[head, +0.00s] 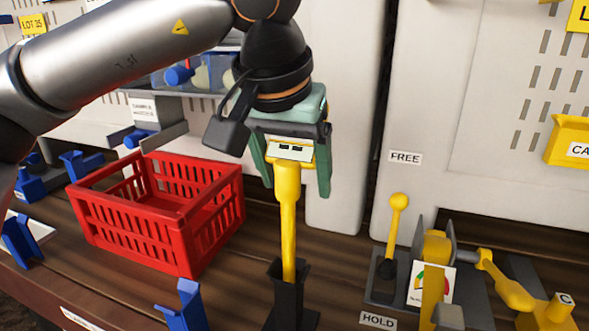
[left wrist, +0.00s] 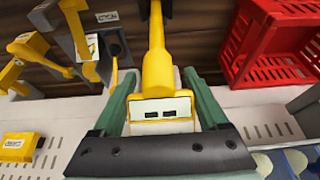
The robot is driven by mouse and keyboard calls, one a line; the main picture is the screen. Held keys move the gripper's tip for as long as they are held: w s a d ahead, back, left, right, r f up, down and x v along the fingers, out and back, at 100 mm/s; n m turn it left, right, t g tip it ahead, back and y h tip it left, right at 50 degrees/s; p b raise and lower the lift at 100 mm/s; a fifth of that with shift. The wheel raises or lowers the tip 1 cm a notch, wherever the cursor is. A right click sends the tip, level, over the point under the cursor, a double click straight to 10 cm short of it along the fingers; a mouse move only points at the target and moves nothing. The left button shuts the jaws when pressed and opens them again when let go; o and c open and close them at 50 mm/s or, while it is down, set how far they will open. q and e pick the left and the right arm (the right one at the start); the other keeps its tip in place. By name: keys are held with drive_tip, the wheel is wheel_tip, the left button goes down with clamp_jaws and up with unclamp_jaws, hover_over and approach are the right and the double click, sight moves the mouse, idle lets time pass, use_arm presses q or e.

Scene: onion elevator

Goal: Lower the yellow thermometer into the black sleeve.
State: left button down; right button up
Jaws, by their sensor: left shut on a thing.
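The yellow thermometer (head: 288,225) has a pale display head and a long yellow stem. It hangs nearly upright below my left gripper (head: 292,165), whose green fingers are shut on its head. The black sleeve (head: 290,302) stands upright on the bench directly under it. The stem's lower end meets the sleeve's mouth and seems to be between its walls; the tip is hidden. In the left wrist view the thermometer (left wrist: 157,75) lies between the green fingers (left wrist: 160,105), and dark sleeve walls (left wrist: 144,8) flank the stem at the top edge. My right gripper is not in view.
A red crate (head: 190,262) stands left of the sleeve. A blue holder (head: 187,305) is in front of it. A yellow lever (head: 397,215) and a gauge stand (head: 432,285) are on the right, near FREE (head: 405,158) and HOLD (head: 378,320) labels. White panels rise behind.

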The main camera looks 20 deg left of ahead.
sight(294, 224)
use_arm(q)
drive_tip(key=shift+f+b, duration=1.55)
drive_tip(key=shift+f, duration=0.85)
drive_tip(key=shift+f+b, duration=0.45)
drive_tip(key=shift+f, duration=0.2)
drive_tip(key=shift+f+b, duration=0.3)
drive_tip(key=shift+f, duration=0.35)
drive_tip(key=shift+c, duration=1.1)
unclamp_jaws()
drive_tip(key=shift+o, duration=1.1)
